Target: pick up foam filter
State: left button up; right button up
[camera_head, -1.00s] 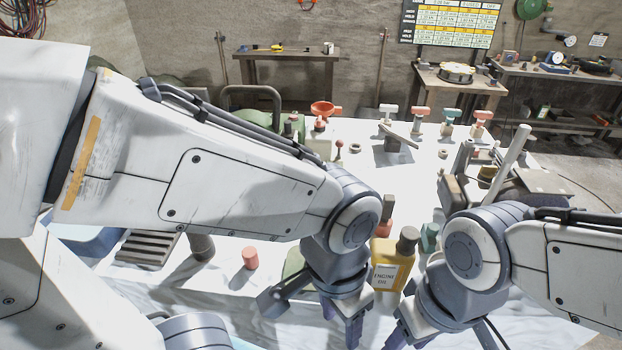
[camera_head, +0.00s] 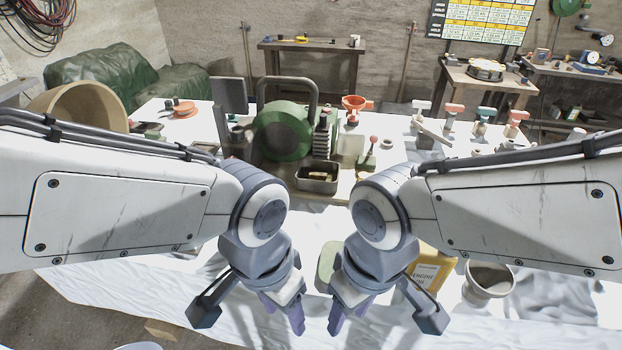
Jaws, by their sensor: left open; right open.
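I cannot pick out the foam filter with certainty. A pale green rounded object (camera_head: 326,265) lies on the white-covered table between my two grippers, partly hidden by the right one; I cannot tell if it is the filter. My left gripper (camera_head: 284,316) hangs open and empty over the table's near side, pointing down. My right gripper (camera_head: 346,316) is open and empty just right of it, also pointing down. My arms hide much of the table's middle.
A yellow engine oil bottle (camera_head: 428,272) and a grey-white cup (camera_head: 488,281) stand right of my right gripper. Behind are a green round machine (camera_head: 283,132), a metal tray (camera_head: 317,178) and an orange funnel (camera_head: 354,104).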

aim_at(309, 175)
jog(key=u, duration=0.15)
jog(key=k, duration=0.4)
jog(key=z, duration=0.45)
jog(key=i, duration=0.8)
jog(key=z, duration=0.45)
